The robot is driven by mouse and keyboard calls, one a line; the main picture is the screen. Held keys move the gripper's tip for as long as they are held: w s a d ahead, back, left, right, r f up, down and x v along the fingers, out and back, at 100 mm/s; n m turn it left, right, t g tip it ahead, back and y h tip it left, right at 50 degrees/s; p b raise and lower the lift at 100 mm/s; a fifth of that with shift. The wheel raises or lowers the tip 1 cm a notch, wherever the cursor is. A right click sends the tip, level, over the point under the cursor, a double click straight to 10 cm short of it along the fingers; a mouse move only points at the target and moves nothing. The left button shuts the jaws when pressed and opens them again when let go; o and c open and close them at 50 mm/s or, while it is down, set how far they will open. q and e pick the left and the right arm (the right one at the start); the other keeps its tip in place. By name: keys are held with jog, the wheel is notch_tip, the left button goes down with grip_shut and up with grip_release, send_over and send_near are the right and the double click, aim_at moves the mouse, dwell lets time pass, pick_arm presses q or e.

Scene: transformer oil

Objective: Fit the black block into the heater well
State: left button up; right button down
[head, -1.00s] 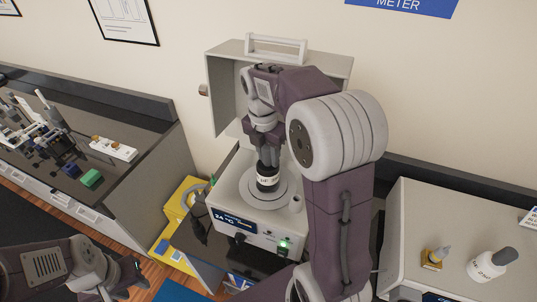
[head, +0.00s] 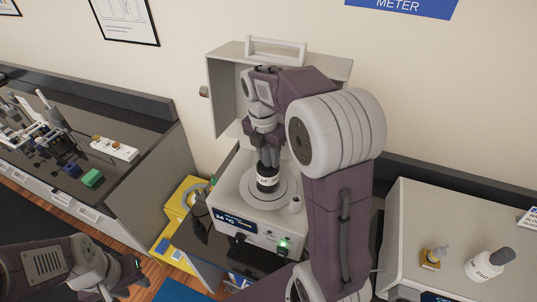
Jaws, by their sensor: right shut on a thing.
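The heater (head: 255,228) is a white box with a lit display and a round pale plate on top. The black block (head: 267,184), with a white lettered label, stands upright at the middle of the round plate (head: 285,197). I cannot tell how deep it sits, as its base meets the plate and the well is hidden. My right gripper (head: 268,164) points down from above, shut on the block's top. My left gripper (head: 122,291) is at the lower left, far from the heater, and its fingers are partly cut off by the frame edge.
A green block (head: 91,178) and a blue block (head: 72,170) lie on the left bench.

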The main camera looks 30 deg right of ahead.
aim_at(269, 177)
jog(key=shift+f+b, duration=3)
jog(key=shift+f, duration=1.55)
jog(key=c, duration=0.9)
grip_release()
jog(key=shift+c, duration=0.2)
jog(key=r, duration=0.6)
jog(key=a+r+b, duration=0.1)
jog(key=r, duration=0.2)
jog(key=shift+s, duration=0.3)
